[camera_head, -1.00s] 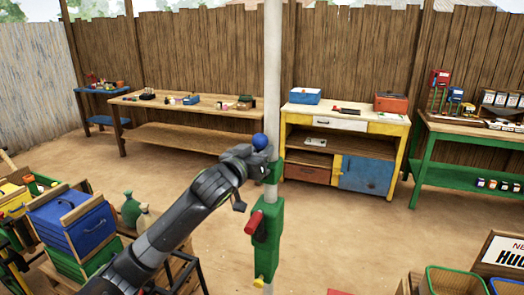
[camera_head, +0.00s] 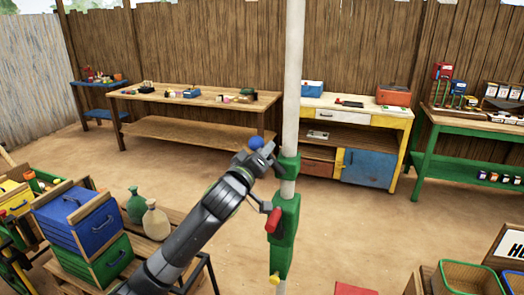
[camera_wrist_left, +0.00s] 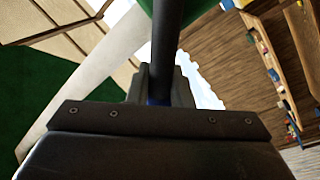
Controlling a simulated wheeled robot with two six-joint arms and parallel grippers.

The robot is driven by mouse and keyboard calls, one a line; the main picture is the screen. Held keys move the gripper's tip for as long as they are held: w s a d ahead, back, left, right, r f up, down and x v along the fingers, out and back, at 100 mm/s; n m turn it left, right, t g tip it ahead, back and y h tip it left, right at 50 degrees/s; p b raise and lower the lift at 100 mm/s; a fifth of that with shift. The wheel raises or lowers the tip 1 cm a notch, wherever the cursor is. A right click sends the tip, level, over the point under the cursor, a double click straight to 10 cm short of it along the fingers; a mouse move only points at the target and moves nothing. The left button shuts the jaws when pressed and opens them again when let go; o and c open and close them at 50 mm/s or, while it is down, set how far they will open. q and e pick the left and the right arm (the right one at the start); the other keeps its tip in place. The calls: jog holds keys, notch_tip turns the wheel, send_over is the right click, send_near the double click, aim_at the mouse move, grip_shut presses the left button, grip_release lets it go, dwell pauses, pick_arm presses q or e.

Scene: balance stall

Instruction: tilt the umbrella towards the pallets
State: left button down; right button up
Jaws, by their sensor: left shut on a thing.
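The umbrella's white pole (camera_head: 292,80) stands in the middle of the head view, its top leaning slightly right. It carries a green collar (camera_head: 288,167) and, lower, a green housing (camera_head: 284,235) with a red handle (camera_head: 273,220). A lever with a blue knob (camera_head: 256,143) is beside the collar. My left gripper (camera_head: 266,154) is shut on this lever, just left of the pole. In the left wrist view the dark lever (camera_wrist_left: 166,40) runs up from the jaws, with the pole (camera_wrist_left: 85,90) to the left and green and tan canopy (camera_wrist_left: 25,95) behind. I cannot make out pallets.
Blue and green crates (camera_head: 80,222) and bottles (camera_head: 156,220) stand at the lower left, near my left arm. A wooden bench (camera_head: 190,98), a yellow cabinet (camera_head: 400,122) and a green table (camera_head: 435,150) line the fence. The dirt floor between is clear.

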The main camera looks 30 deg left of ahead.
pick_arm(q)
jog(key=shift+f, duration=0.1)
dwell(0.4)
jog(key=c, duration=1.3)
grip_release()
jog(key=shift+a, duration=0.1)
jog(key=s, duration=0.5)
jog(key=s+d+f, duration=0.1)
jog(key=s, duration=0.5)
jog(key=s+f, duration=0.1)
jog(key=s, duration=0.5)
jog(key=shift+s+d+f+p, duration=0.1)
jog(key=shift+d+f+p, duration=0.05)
jog(key=shift+d+p, duration=0.25)
jog(key=shift+f, duration=0.1)
